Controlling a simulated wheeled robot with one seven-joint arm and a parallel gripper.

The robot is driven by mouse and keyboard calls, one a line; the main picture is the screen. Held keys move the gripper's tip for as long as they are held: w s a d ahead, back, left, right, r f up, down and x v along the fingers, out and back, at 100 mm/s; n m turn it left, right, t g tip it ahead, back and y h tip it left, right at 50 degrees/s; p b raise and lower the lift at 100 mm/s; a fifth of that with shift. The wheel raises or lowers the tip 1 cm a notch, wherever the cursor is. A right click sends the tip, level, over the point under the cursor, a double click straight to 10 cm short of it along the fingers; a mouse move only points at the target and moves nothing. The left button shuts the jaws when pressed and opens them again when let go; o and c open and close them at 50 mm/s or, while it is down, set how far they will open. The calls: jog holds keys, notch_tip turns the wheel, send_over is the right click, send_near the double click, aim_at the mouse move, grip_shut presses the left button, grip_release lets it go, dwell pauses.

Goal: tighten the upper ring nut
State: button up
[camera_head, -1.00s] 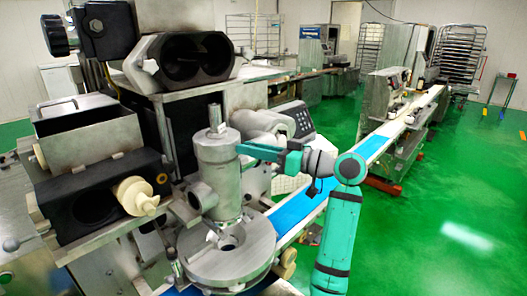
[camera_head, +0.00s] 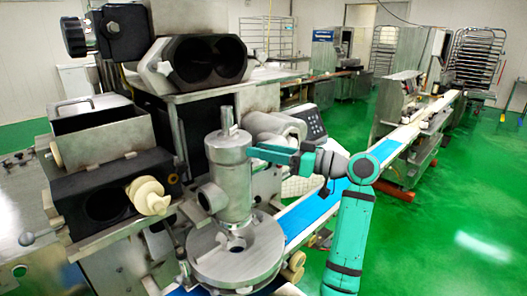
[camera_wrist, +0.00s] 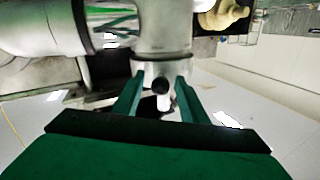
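A steel upright cylinder (camera_head: 232,185) stands on a round plate. The wider collar at its top, which looks like the upper ring nut (camera_head: 226,145), has a short post on it. My gripper (camera_head: 254,151) reaches in from the right beside this collar. In the wrist view, my gripper's two green fingers (camera_wrist: 158,97) are spread, one on each side of a dark round-ended peg (camera_wrist: 160,86) on a pale metal band (camera_wrist: 150,68). Gaps show between peg and fingers. I cannot tell whether the fingertips touch the band.
A round slotted plate (camera_head: 205,265) lies below the cylinder. A cream knob (camera_head: 148,195) sticks out at the left, and a horizontal metal pipe (camera_head: 272,128) lies behind my gripper. A blue conveyor belt (camera_head: 310,215) runs behind my arm. Green floor (camera_head: 450,210) is open at the right.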

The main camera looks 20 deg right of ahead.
jog(key=v, duration=1.1)
